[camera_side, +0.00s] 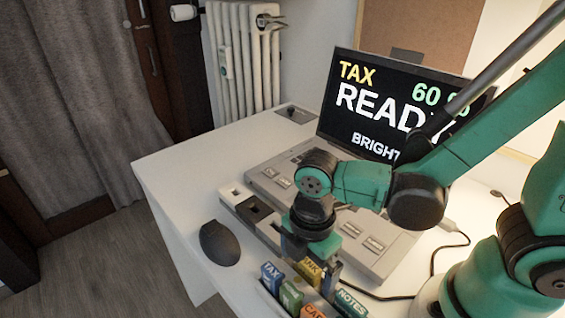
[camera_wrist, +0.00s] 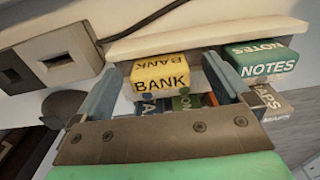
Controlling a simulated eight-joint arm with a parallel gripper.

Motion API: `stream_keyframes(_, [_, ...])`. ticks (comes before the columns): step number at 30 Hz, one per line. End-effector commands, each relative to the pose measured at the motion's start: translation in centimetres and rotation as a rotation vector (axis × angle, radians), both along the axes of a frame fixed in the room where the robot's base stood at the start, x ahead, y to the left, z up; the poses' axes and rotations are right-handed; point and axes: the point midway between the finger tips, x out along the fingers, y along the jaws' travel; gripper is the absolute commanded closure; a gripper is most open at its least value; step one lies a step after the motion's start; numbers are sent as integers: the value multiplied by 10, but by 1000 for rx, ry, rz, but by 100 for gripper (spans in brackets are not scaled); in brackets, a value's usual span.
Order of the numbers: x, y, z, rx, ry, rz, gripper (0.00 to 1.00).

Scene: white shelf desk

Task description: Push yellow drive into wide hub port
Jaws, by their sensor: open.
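The yellow drive, marked BANK, stands in a holder among other drives; it shows in the wrist view (camera_wrist: 161,78) and partly in the side view (camera_side: 314,270). My gripper (camera_wrist: 166,62) is open, with one finger on each side of the yellow drive; whether they touch it I cannot tell. In the side view my gripper (camera_side: 303,247) points down over the holder and hides part of the drive. The hub (camera_side: 241,205) is a low grey strip with dark port openings, left of my gripper. Part of it shows at upper left in the wrist view (camera_wrist: 62,43).
A teal NOTES drive (camera_wrist: 264,60) and a grey MAPS drive (camera_wrist: 268,101) stand close to my right finger. A blue TAX drive (camera_side: 271,276) is nearby. A grey console (camera_side: 274,166) and a monitor (camera_side: 372,112) stand behind; a dark mouse (camera_side: 219,244) lies left.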

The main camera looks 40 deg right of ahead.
Motion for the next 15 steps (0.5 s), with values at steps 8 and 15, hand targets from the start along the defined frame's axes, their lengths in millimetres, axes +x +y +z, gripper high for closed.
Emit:
stream_keyframes(8, [0,0,0,0,0,0,14])
stream_keyframes(15, [0,0,0,0,0,-1,82])
